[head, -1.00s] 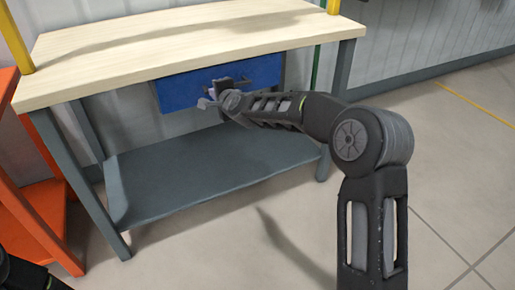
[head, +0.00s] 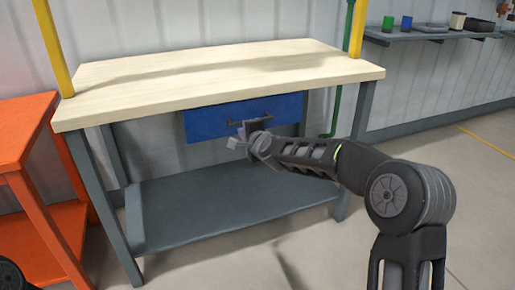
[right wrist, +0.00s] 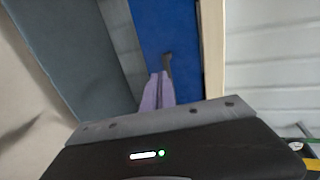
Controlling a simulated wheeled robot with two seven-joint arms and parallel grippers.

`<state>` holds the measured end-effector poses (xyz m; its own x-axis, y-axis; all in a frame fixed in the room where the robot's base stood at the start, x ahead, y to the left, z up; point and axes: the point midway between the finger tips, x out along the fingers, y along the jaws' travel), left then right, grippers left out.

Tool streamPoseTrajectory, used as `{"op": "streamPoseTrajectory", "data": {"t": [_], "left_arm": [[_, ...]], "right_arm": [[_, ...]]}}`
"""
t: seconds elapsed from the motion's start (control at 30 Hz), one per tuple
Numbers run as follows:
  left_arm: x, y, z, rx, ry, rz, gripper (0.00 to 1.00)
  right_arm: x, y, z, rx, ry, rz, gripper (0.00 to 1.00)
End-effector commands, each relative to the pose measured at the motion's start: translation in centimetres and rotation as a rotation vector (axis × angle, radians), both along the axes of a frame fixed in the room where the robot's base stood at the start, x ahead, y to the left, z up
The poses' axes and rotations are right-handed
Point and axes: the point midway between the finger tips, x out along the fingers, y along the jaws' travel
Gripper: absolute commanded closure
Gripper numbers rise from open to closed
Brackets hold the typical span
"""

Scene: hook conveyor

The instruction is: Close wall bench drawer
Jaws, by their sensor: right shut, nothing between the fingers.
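The wall bench (head: 220,75) has a pale wooden top and grey legs. Its blue drawer (head: 208,121) hangs under the top, with a dark bar handle (head: 262,117) on its front. I see no clear gap that tells how far out the drawer is. My right gripper (head: 238,141) is in front of the drawer's lower middle, shut and empty. In the right wrist view its two pale fingers (right wrist: 158,90) are together, their tips beside the dark handle (right wrist: 167,65) near the blue front (right wrist: 160,25). I cannot tell whether they touch. My left gripper is not in view.
A grey lower shelf (head: 225,210) spans the bench legs. An orange table (head: 25,130) stands at the left. Yellow posts (head: 52,45) rise at the bench top's back. A wall shelf (head: 430,35) with small items is at the right. Floor at the right is clear.

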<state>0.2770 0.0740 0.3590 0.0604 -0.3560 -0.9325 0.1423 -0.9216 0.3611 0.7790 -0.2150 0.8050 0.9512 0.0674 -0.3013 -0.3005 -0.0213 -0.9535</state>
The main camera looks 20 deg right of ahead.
Motion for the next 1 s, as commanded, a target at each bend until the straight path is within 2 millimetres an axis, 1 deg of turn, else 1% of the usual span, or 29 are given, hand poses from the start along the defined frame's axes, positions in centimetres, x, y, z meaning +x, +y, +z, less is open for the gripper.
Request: {"op": "streamPoseTrajectory", "data": {"t": [0.03, 0.3, 0.43, 0.6, 1.0], "left_arm": [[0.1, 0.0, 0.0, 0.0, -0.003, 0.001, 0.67], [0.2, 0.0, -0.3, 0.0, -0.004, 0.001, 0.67], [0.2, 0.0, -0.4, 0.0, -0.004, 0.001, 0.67], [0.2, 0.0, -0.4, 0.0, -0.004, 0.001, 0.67], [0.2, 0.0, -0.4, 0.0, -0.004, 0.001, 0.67]], "right_arm": [[-0.9, -0.2, 0.7, -0.001, -0.006, -0.002, 1.0], [-5.9, -0.5, 2.2, 0.0, -0.005, -0.002, 1.0], [-7.7, -0.6, 2.7, -0.001, -0.004, -0.001, 1.0], [-8.7, -0.6, 2.9, -0.001, -0.002, 0.0, 1.0], [-8.7, -0.6, 2.9, -0.021, -0.003, 0.007, 1.0]]}}
